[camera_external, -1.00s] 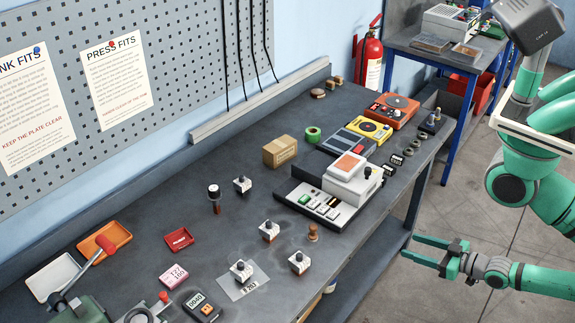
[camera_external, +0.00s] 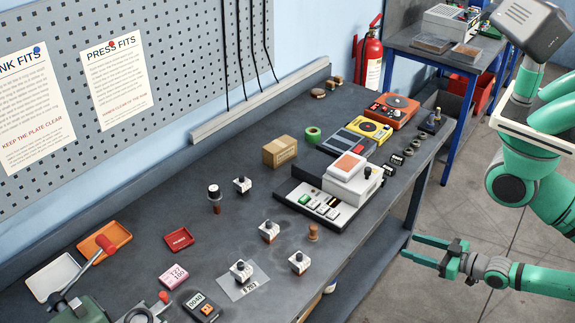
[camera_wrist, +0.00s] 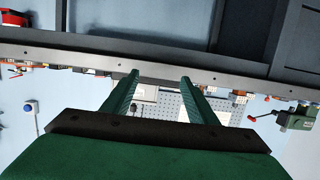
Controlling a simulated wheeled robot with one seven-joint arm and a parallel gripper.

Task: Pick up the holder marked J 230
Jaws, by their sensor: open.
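Several small white-and-dark holders with black knobs stand on the bench: one at the back (camera_external: 242,185), one in the middle (camera_external: 269,232), one near the front edge (camera_external: 299,262), and one on a pale sheet (camera_external: 228,290). The holder on the sheet (camera_external: 241,271) has a printed label in front of it, too small to read surely. I cannot read J 230 on any holder. My gripper (camera_external: 411,249) is open and empty, off the bench's front edge, right of the holders and apart from them. Its two fingers also show in the wrist view (camera_wrist: 160,78), with nothing between them.
A white-and-black device (camera_external: 325,203) stands right of the holders, with a wooden peg (camera_external: 313,232) near it. Open floor is under my gripper.

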